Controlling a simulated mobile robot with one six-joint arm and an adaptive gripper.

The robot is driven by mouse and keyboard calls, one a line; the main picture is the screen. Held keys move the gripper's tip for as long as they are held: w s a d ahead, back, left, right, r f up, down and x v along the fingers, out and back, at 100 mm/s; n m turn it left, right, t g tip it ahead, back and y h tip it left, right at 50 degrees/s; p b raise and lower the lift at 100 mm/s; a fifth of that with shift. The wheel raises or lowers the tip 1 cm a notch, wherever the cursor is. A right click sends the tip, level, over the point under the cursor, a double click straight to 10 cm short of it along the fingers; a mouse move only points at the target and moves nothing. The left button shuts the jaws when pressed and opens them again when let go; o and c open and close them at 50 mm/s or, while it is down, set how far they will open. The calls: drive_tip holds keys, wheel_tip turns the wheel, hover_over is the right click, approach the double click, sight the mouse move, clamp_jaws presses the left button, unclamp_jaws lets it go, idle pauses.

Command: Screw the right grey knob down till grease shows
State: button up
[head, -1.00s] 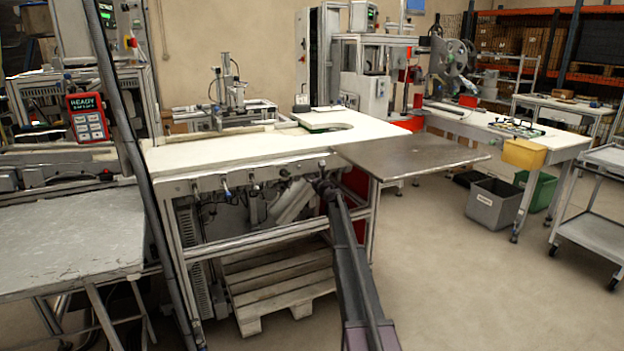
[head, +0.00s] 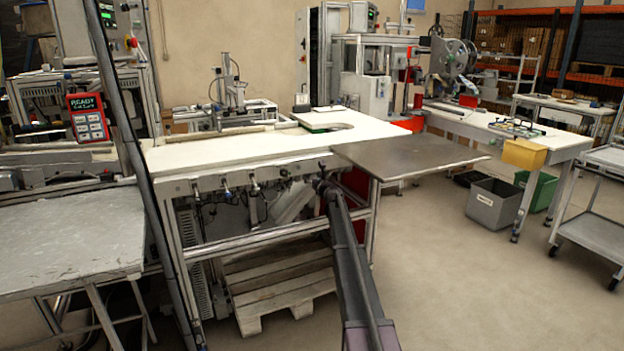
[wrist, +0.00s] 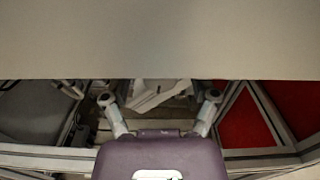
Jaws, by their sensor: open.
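Several small grey knob-like fittings (head: 226,189) line the front rail of the white-topped bench in the head view. One near the right end, by my gripper (head: 319,184), is small and partly hidden by it; I cannot tell for certain which is the right grey knob. No grease can be made out. In the wrist view my gripper (wrist: 159,98) has its two fingers spread wide with nothing between them. No knob shows clearly there. A pale plate edge (wrist: 160,45) spans the top of that view, beyond the fingertips.
The white benchtop (head: 260,150) and a grey metal side plate (head: 420,155) lie above and right of my gripper. A wooden pallet (head: 275,285) sits under the bench.

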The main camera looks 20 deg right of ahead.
drive_tip(key=shift+s, duration=0.15)
drive_tip(key=s, duration=1.1)
drive_tip(key=shift+s+d, duration=0.15)
drive_tip(key=shift+s, duration=0.2)
drive_tip(key=s+a+f+n+g+y, duration=0.2)
drive_tip(key=s+a+f+n+g, duration=0.15)
drive_tip(key=s+a+n, duration=0.45)
drive_tip(key=s+a+f+n+g+y, duration=0.2)
drive_tip(key=s+a+f+n+g, duration=0.3)
drive_tip(key=a, duration=0.6)
drive_tip(key=s+a+f+n+g+y, duration=0.1)
drive_tip(key=s+a+f+n+y, duration=0.1)
drive_tip(key=s+a+n, duration=0.5)
drive_tip(key=s+a+f+n+g+h, duration=0.25)
drive_tip(key=s+n, duration=0.25)
drive_tip(key=s, duration=0.4)
drive_tip(key=s+a+f+n+g+h, duration=0.25)
drive_tip(key=s+n, duration=0.25)
drive_tip(key=s, duration=0.3)
drive_tip(key=s+a+f+n+g+h, duration=0.1)
drive_tip(key=s+f+n+g+h, duration=0.25)
drive_tip(key=s, duration=0.55)
wheel_tip(320, 180, up, 28)
drive_tip(key=n+y+p, duration=0.1)
drive_tip(key=y+p, duration=0.1)
drive_tip(key=p, duration=2.5)
drive_tip(key=shift+w+a+p, duration=0.15)
drive_tip(key=shift+w+p, duration=0.25)
drive_tip(key=shift+w, duration=0.05)
